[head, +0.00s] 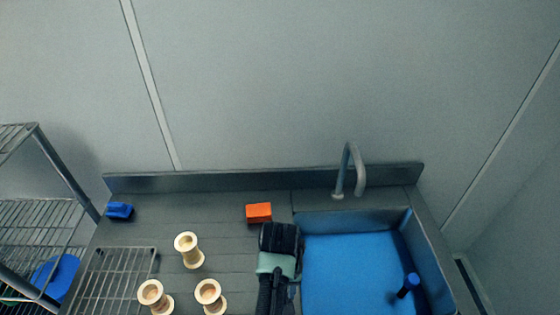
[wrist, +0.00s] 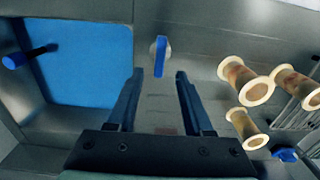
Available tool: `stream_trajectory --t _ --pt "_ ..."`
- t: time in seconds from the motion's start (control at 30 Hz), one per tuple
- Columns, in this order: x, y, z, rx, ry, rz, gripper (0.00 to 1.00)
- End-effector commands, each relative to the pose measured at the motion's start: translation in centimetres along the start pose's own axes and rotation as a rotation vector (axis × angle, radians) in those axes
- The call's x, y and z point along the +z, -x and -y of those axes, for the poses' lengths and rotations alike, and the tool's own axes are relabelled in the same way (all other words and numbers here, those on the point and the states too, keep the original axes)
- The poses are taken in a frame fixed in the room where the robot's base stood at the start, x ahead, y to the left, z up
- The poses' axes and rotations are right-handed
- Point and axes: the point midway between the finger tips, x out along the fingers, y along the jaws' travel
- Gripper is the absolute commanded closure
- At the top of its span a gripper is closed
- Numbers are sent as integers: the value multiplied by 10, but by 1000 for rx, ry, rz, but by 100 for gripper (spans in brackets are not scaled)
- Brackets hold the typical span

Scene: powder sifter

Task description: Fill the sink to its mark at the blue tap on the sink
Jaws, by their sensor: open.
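The sink (head: 318,218) is set into the counter at the right, with a flat blue surface (head: 350,265) inside it. I cannot tell whether that surface is water, and I see no clear mark. A grey spout (head: 358,168) stands behind the sink. In the wrist view the blue tap (wrist: 162,55) is an upright blue bar on a round metal base beside the sink; in the head view I cannot see it. My gripper (wrist: 159,74) is open and empty, with the blue tap just beyond its fingertips, roughly centred between them. The gripper body (head: 277,258) shows left of the sink.
A blue-topped peg (head: 408,285) stands in the sink's right part. An orange block (head: 259,212) lies behind my gripper. Three pale spools (head: 190,250) and a wire rack (head: 115,285) are left. A blue object (head: 119,210) lies at the back left, near wire shelving (head: 35,212).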

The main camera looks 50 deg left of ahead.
Motion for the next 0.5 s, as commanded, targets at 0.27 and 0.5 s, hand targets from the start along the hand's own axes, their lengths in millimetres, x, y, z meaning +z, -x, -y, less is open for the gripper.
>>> stream_trajectory --t 0.27,0.5 --pt "-1 47 0 0 0 -3 49" --pt "0 58 0 0 0 -1 49"
